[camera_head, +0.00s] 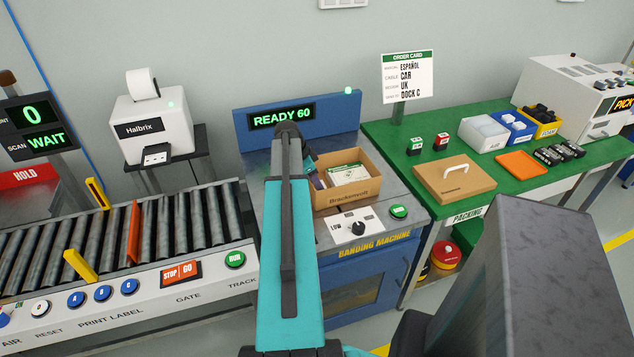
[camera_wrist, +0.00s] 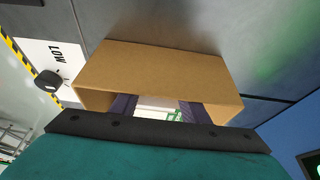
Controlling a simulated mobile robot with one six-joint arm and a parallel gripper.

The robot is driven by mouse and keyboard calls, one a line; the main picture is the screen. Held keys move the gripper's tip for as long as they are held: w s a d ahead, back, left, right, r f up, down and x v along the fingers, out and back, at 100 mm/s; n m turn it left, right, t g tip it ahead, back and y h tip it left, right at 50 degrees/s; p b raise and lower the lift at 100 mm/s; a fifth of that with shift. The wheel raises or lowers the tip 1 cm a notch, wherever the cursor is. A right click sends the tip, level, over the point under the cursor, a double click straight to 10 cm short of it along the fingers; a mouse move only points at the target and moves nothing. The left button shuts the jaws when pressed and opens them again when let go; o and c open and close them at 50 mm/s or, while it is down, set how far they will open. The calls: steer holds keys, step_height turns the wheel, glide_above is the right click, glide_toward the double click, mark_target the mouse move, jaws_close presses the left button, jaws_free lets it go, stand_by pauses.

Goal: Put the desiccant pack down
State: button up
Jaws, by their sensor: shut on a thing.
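My gripper (camera_wrist: 158,103) is shut on the desiccant pack, at the open cardboard box on the banding machine. In the wrist view its two dark purple fingers reach past the box's near edge. White and green show between them; I cannot tell how much of this is the pack and how much is the printed sheet in the box. In the head view my teal arm hides most of the gripper and the pack. The cardboard box (camera_head: 347,196) has its top open, and a white and green printed sheet (camera_head: 348,174) lies inside. The box also shows in the wrist view (camera_wrist: 150,76).
The banding machine (camera_head: 388,248) reads READY 60, with a dial (camera_head: 358,229) before the box. Right is a green packing table (camera_head: 400,150) with a flat carton (camera_head: 454,182), bins and an orange pad (camera_head: 521,163). Left is a roller conveyor (camera_head: 170,232).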

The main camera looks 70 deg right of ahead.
steer(key=o, duration=1)
steer(key=shift+r, duration=0.1)
steer(key=shift+r+p, duration=0.55)
steer(key=shift+r, duration=0.15)
steer(key=shift+b+v, duration=1.1)
steer(key=shift+v, duration=4.75)
steer(key=shift+w, duration=0.1)
